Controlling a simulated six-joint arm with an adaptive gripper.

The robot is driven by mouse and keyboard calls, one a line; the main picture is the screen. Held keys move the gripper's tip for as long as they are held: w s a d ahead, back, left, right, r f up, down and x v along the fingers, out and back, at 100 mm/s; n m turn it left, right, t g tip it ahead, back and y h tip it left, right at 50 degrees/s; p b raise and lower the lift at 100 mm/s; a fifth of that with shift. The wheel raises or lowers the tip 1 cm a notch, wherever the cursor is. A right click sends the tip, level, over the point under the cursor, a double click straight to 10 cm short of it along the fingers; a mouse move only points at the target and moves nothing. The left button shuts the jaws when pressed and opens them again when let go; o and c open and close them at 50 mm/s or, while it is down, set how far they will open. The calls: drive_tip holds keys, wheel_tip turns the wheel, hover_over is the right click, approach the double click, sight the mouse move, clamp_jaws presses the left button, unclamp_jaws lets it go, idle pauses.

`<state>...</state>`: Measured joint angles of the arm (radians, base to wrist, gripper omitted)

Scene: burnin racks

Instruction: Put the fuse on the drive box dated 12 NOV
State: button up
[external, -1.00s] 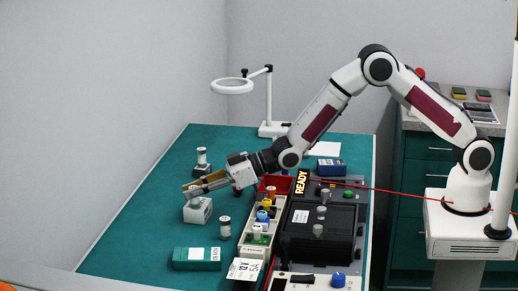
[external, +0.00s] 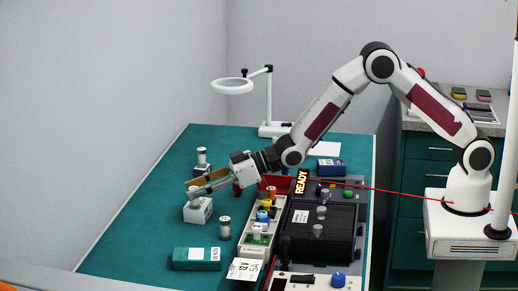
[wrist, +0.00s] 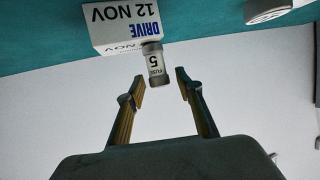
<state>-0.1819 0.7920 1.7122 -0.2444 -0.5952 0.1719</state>
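The drive box (wrist: 112,28) reads DRIVE and 12 NOV in the wrist view. In the external view the white box (external: 198,213) sits on the green mat under my fingertips. A pale fuse (wrist: 154,66) with a 5 on its label is at the box's edge in the wrist view, its one end overlapping the box; it appears to stand on it. My gripper (wrist: 161,80) is open, with a visible gap between each finger and the fuse.
Another fuse (external: 201,156) stands on a box behind, and one (external: 224,228) stands on the mat (external: 150,235) at front. A green box (external: 197,258) lies at the front. A component tray and black unit (external: 330,235) stand to the right. A magnifier lamp (external: 232,86) stands at the back.

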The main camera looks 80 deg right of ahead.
drive_tip(key=v, duration=1.1)
idle(0.7)
drive_tip(key=s+d+r+m+g+h, duration=0.1)
drive_tip(key=s+d+r+g+h, duration=0.1)
drive_tip(key=s+d+r, duration=0.55)
drive_tip(key=s+d+r+m+g+h, duration=0.15)
drive_tip(key=s+d+r, duration=0.25)
drive_tip(key=s, duration=0.7)
drive_tip(key=s+d+g, duration=0.1)
drive_tip(key=s+g, duration=0.1)
drive_tip(key=s, duration=1.1)
drive_tip(key=s+d+m+g+h, duration=0.1)
drive_tip(key=s+d+g, duration=0.1)
drive_tip(key=s, duration=1.1)
drive_tip(key=shift+f, duration=0.35)
drive_tip(key=shift+o, duration=0.4)
drive_tip(key=shift+w, duration=0.1)
